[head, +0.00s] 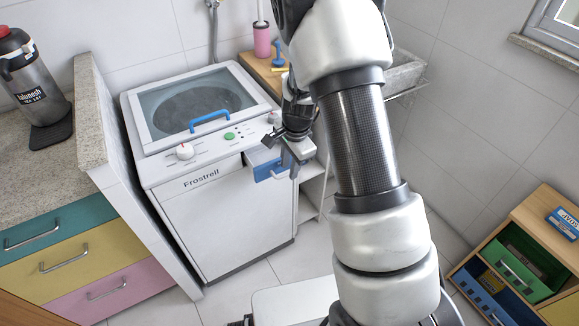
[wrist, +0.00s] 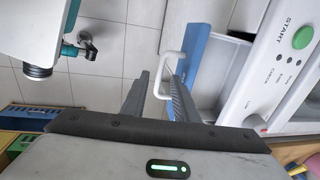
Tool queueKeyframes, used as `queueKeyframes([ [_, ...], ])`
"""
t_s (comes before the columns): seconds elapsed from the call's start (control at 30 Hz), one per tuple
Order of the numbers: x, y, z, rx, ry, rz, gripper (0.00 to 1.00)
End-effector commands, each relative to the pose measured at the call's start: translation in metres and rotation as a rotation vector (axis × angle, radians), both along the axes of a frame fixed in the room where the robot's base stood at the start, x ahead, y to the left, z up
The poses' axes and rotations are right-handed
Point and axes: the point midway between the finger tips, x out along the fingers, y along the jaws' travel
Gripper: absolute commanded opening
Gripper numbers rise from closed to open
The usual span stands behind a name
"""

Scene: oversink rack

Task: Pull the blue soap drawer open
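The blue soap drawer (head: 268,170) is at the upper right front of the white Frostrell washing machine (head: 225,215). It stands out from the front panel, with its pale inner tray showing behind the blue front in the wrist view (wrist: 199,62). A white looped handle (wrist: 171,54) is on the drawer front. My gripper (head: 282,156) is at the drawer front; in the wrist view its two fingers (wrist: 162,80) are apart, with part of the handle loop between them. I see a gap between the handle and the left finger. My arm hides part of the machine's right side.
The machine's lid has a blue handle (head: 210,121); a red-marked knob (head: 184,151) and green button (head: 229,136) are on its panel. A counter with coloured drawers (head: 60,265) is at left. A wooden cabinet (head: 520,255) stands at right. Tiled floor lies between.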

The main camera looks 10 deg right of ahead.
Motion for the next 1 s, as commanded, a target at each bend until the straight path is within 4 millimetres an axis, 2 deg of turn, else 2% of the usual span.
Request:
queueKeyframes([
  [0.4,-0.013,-0.004,0.099,0.001,-0.006,0.001,0.27],
  [0.6,-0.02,-0.007,0.139,0.001,-0.004,0.001,0.27],
  [0.8,-0.023,-0.009,0.159,0.0,-0.002,-0.001,0.27],
  [1.0,-0.025,-0.009,0.163,-0.001,0.0,-0.001,0.27],
])
